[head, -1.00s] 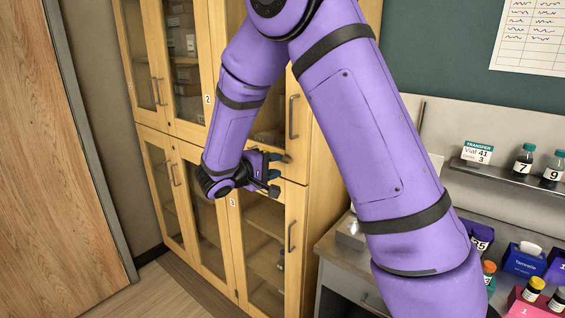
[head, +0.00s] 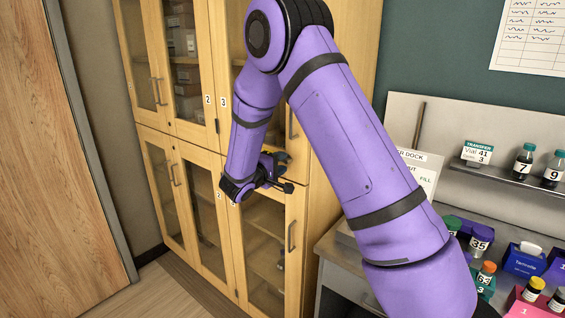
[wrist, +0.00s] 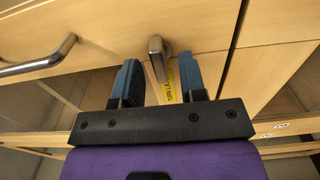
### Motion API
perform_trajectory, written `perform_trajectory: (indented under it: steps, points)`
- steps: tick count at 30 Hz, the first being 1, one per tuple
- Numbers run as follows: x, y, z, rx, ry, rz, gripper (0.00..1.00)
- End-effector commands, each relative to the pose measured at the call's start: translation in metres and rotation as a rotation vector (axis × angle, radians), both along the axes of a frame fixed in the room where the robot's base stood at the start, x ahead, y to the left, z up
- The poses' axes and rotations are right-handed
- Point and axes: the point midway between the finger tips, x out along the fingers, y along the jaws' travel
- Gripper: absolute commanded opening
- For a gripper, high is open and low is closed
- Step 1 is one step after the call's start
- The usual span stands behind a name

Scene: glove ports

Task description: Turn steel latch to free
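The steel latch (wrist: 157,50) is a small metal lever on the pale wood cabinet front in the wrist view. A yellow label (wrist: 171,82) with dark lettering, partly hidden by my right finger, runs down the wood below it. My gripper (wrist: 159,62) is open, with its two blue fingers apart and nothing between them up close. The latch appears just ahead of the fingertips, in line with the gap; I cannot tell if they touch. In the head view my gripper (head: 282,159) is at the cabinet (head: 319,150) front, and I cannot make out the latch there.
A bar handle (wrist: 40,62) is left of the latch in the wrist view. Glass-fronted doors surround my gripper. In the head view, a counter with vials and boxes (head: 523,259) is at the right, and a wooden door (head: 60,170) at the left.

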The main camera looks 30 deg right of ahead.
Motion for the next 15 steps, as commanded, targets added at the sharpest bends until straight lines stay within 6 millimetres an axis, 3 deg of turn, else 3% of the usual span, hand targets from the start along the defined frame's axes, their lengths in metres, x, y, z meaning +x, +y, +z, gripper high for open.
perform_trajectory:
  steps: [6,14,15]
  points:
    - [0.0049,-0.0122,0.0004,-0.001,0.000,-0.001,0.38]
    - [0.0052,-0.0128,0.0003,-0.001,0.000,0.000,0.38]
    - [0.0052,-0.0127,0.0004,-0.001,0.000,0.000,0.31]
